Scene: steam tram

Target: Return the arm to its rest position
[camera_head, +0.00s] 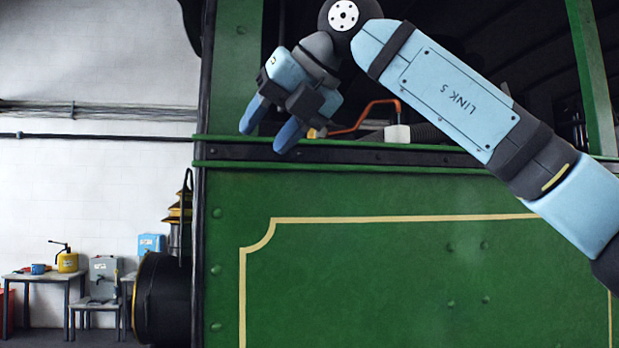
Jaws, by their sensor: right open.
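My right arm comes in from the right, with a light blue link marked "LINK 5". It bends at a dark wrist joint at the top middle. My right gripper (268,130) points down and left, its two blue fingers apart and nothing seen between them. It is in front of the cab opening of the green tram (400,260), close to the dark ledge (370,155). Whether the fingertips touch the ledge cannot be told. My left gripper does not show.
Behind the gripper, an orange-red handle (368,113) rises inside the cab near a small white block (397,134). A green post (590,70) stands at right. At left, a table (40,276) holds a yellow oil can (67,262); a grey box (103,275) stands beside it.

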